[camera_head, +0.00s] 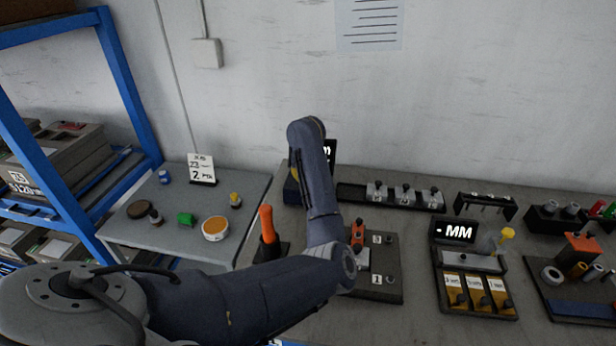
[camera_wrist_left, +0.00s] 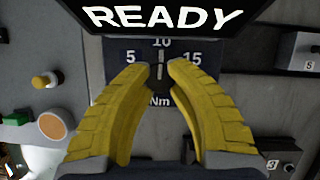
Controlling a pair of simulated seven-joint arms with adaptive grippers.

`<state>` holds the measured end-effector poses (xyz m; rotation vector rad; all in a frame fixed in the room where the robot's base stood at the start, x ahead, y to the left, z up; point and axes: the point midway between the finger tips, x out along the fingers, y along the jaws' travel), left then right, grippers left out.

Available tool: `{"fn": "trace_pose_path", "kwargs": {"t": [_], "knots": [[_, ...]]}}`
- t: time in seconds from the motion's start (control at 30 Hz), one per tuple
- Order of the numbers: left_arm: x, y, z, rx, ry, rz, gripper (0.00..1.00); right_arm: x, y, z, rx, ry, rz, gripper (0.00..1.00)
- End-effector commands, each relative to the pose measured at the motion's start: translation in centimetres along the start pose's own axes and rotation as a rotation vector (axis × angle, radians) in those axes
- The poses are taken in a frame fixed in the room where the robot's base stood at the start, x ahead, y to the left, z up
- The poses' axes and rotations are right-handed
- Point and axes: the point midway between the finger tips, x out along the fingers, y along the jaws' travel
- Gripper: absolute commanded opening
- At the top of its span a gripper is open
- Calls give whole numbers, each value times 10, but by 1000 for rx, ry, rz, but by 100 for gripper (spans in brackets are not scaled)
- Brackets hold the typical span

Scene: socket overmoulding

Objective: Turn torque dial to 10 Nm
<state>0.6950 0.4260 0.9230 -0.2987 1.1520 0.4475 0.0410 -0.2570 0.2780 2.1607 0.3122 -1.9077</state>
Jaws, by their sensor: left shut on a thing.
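The torque dial (camera_wrist_left: 160,71) sits between my left fingertips in the left wrist view, on a dark plate marked 5, 10 and 15, with Nm below. A pale upright line at the dial lines up with the 10; the fingers hide much of the dial. My left gripper (camera_wrist_left: 159,68) has yellow curved fingers and is shut on the dial. A screen (camera_wrist_left: 165,16) above the plate reads READY. In the head view my left arm covers most of this unit, and only part of its dark screen (camera_head: 330,150) shows. My right gripper is not in view.
An orange-handled tool (camera_head: 267,224) stands left of my forearm. A numbered plate (camera_head: 385,270) with fittings lies just right of it. A display box (camera_head: 458,232) with yellow bins and a black rack (camera_head: 350,193) are farther right. A side table (camera_head: 180,240) holds small pots.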

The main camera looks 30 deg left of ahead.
Motion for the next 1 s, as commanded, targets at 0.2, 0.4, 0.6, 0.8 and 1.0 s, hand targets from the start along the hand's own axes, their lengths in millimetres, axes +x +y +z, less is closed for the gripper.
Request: {"fn": "trace_pose_path", "kwargs": {"t": [0.2,0.4,0.6,0.8,1.0], "knots": [[-3,3,4,0,-9,5,0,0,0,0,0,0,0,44],[-2,2,3,0,-7,3,36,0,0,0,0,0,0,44],[-1,1,2,-1,-4,2,41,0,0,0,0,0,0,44],[-6,0,2,0,-4,0,41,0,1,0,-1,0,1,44],[-32,-1,2,-2,-6,-2,41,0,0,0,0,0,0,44]]}}
